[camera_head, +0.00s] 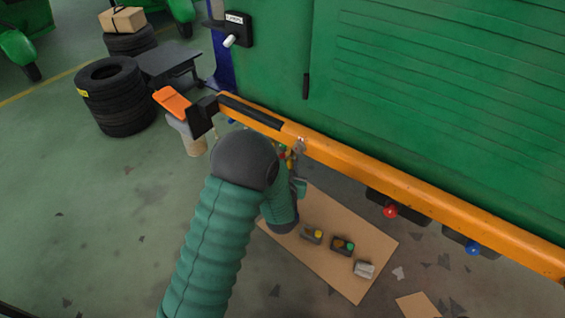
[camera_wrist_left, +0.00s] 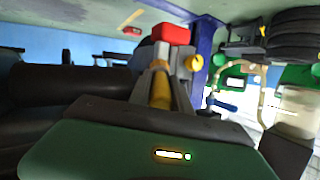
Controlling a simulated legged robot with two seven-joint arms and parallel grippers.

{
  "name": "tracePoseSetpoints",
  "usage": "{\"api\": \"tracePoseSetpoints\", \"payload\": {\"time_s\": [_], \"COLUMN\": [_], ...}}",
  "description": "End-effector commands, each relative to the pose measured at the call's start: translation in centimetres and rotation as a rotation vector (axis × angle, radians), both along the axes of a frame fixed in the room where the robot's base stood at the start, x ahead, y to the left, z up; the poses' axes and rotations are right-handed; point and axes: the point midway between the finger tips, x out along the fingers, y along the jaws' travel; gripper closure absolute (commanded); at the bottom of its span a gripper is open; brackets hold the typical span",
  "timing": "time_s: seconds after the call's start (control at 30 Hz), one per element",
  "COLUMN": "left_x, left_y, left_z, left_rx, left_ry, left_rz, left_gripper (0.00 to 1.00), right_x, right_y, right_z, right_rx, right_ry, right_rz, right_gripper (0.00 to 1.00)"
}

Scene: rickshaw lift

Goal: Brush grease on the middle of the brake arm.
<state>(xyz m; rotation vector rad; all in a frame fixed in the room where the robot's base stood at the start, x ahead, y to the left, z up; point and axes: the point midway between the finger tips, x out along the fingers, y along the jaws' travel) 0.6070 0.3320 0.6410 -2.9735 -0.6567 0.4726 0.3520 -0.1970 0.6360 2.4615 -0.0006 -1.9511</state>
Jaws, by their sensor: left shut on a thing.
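A long orange bar (camera_head: 400,186) runs diagonally along the green panel; I cannot tell for certain whether it is the brake arm. My left gripper (camera_head: 297,170) is just below the bar, partly hidden by my forearm. In the left wrist view it is shut on a narrow tool with a yellow shaft (camera_wrist_left: 160,86) and a red end (camera_wrist_left: 171,33). I cannot make out bristles or grease. Whether the tool touches the bar is unclear. My right gripper is not in view.
Stacked tyres (camera_head: 115,98) stand at the left. Red (camera_head: 390,211) and blue (camera_head: 473,248) knobs sit under the bar. The floor at the left is mostly clear.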

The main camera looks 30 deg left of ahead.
Motion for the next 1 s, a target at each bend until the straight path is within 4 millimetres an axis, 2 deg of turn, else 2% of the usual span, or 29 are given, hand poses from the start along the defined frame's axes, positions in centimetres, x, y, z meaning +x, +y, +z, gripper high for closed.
{"api": "tracePoseSetpoints", "payload": {"time_s": [0.1,0.4,0.8,1.0], "left_x": [-0.1,-0.1,0.3,0.4], "left_y": [-0.8,-0.7,3.0,3.2], "left_z": [0.0,-1.3,-1.1,-1.1], "left_rx": [0.001,0.001,0.002,0.001], "left_ry": [0.0,0.0,-0.001,-0.001], "left_rz": [0.0,0.002,0.004,0.003], "left_gripper": [1.0,1.0,1.0,1.0], "right_x": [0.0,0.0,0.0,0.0], "right_y": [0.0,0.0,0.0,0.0], "right_z": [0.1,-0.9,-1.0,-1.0], "right_rx": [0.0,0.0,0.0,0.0], "right_ry": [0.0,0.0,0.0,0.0], "right_rz": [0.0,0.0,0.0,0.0], "right_gripper": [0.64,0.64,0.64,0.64]}}
